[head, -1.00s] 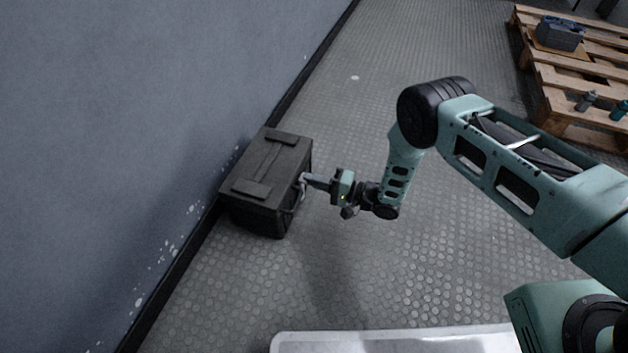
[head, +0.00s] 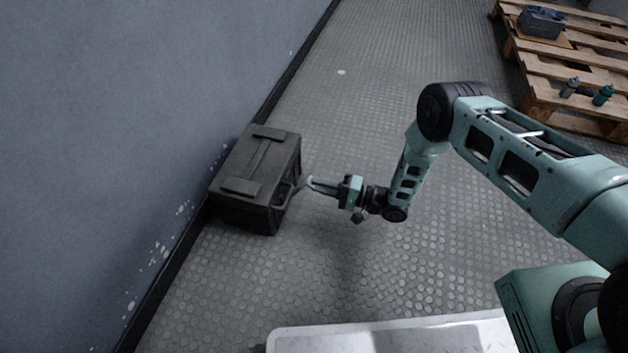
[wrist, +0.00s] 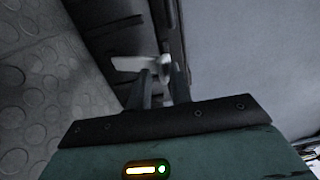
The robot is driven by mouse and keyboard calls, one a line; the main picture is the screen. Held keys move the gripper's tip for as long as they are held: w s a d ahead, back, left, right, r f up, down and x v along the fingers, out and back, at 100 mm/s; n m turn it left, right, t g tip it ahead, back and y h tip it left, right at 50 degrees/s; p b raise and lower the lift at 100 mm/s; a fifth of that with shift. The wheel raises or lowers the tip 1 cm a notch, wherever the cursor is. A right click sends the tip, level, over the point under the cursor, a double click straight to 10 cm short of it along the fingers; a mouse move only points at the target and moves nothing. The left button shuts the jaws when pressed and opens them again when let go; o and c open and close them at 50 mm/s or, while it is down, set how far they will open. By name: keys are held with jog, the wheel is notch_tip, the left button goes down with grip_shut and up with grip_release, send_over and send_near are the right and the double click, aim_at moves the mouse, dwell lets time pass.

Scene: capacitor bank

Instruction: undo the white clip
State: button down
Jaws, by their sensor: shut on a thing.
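The white clip (wrist: 140,64) shows in the wrist view as a pale flat piece at my fingertips, against the dark case. In the head view the clip (head: 309,182) is a small pale spot just right of the case's front. My gripper (head: 316,184) is shut on it; it also shows in the wrist view (wrist: 158,88). The black case (head: 255,178) stands on the floor against the wall. The fingertips are a little out from the case's side. Whether the clip still joins the case cannot be told.
A blue-grey wall (head: 130,120) rises close behind the case. A wooden pallet (head: 560,105) with a dark box (head: 541,22) and bottles is at the far right. A pale surface edge (head: 390,337) lies in front. The studded floor between is clear.

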jog(key=f, duration=0.1)
jog(key=d+f+b, duration=0.1)
jog(key=f, duration=0.1)
jog(key=f+b, duration=0.1)
jog(key=shift+s+d+f, duration=0.2)
jog(key=shift+s+f, duration=0.1)
jog(key=shift+f, duration=0.05)
jog(key=c, duration=1.5)
grip_release()
jog(key=shift+a+r, duration=0.15)
jog(key=shift+a, duration=0.05)
jog(key=shift+r, duration=0.1)
jog(key=shift+p, duration=0.3)
jog(key=shift+s+d+r+p, duration=0.15)
jog(key=shift+d+p, duration=0.15)
jog(key=shift+d, duration=0.3)
jog(key=p+v, duration=0.5)
jog(key=v, duration=1.1)
jog(key=shift+d+p, duration=0.15)
jog(key=shift+p, duration=0.15)
